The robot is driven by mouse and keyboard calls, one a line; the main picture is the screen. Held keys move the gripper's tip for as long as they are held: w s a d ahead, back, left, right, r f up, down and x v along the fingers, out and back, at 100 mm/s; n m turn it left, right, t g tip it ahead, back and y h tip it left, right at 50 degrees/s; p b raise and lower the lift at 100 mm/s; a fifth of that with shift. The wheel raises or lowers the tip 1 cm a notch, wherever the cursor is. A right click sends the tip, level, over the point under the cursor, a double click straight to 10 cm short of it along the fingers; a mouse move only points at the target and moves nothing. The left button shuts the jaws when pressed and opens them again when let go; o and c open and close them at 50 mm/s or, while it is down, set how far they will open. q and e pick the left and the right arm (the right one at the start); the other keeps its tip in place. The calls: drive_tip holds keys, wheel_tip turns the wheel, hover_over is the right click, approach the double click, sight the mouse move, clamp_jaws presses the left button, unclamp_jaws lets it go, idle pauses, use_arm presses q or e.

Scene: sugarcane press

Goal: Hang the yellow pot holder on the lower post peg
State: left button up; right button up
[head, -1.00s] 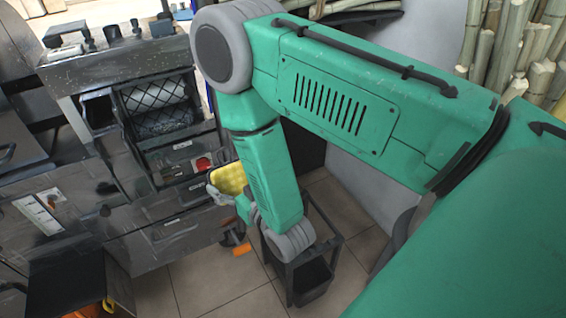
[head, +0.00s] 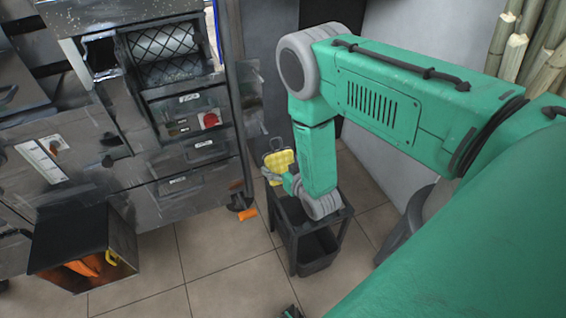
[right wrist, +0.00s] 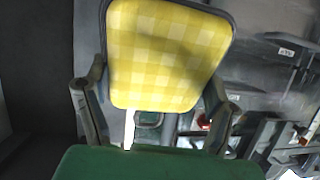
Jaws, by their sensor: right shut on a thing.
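The yellow checked pot holder (head: 281,160) with a dark border is held up at the end of my right arm, above the front left of a small dark cart. My right gripper (head: 268,175) is shut on it. In the right wrist view the pot holder (right wrist: 168,55) fills the upper middle, with a finger of my right gripper (right wrist: 158,95) at each side. A white strip shows below its lower edge. I cannot make out the lower post peg; the pot holder and arm cover part of the area behind.
The dark cart (head: 291,238) with a lower bin stands under the arm. The metal press cabinet (head: 205,190) with a red knob (head: 210,119) is at left. An open dark box (head: 122,238) holds orange things. Cane stalks (head: 537,48) stand at upper right.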

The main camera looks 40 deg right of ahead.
drive_tip(key=shift+w+a+r, duration=0.1)
drive_tip(key=shift+w+a, duration=0.4)
drive_tip(key=shift+w, duration=0.05)
drive_tip(key=shift+w+a+b, duration=0.1)
drive_tip(key=shift+w+b, duration=0.4)
drive_tip(key=shift+w, duration=0.05)
drive_tip(key=shift+w+d+f+b, duration=0.2)
drive_tip(key=shift+w+d+b, duration=0.25)
drive_tip(key=shift+w+d, duration=0.25)
drive_tip(key=shift+w+d+f+b, duration=0.1)
drive_tip(key=shift+w+d+b, duration=0.15)
drive_tip(key=shift+w, duration=0.25)
use_arm(q)
drive_tip(key=f, duration=0.1)
drive_tip(key=f+b, duration=0.1)
drive_tip(key=f, duration=0.1)
drive_tip(key=f+b, duration=0.1)
drive_tip(key=f, duration=0.1)
drive_tip(key=shift+a, duration=0.4)
use_arm(e)
drive_tip(key=x, duration=0.3)
drive_tip(key=shift+w, duration=0.15)
use_arm(q)
drive_tip(key=shift+a+f, duration=0.1)
drive_tip(key=shift+a, duration=0.1)
use_arm(e)
drive_tip(key=shift+a, duration=0.2)
use_arm(q)
drive_tip(key=shift+d, duration=0.1)
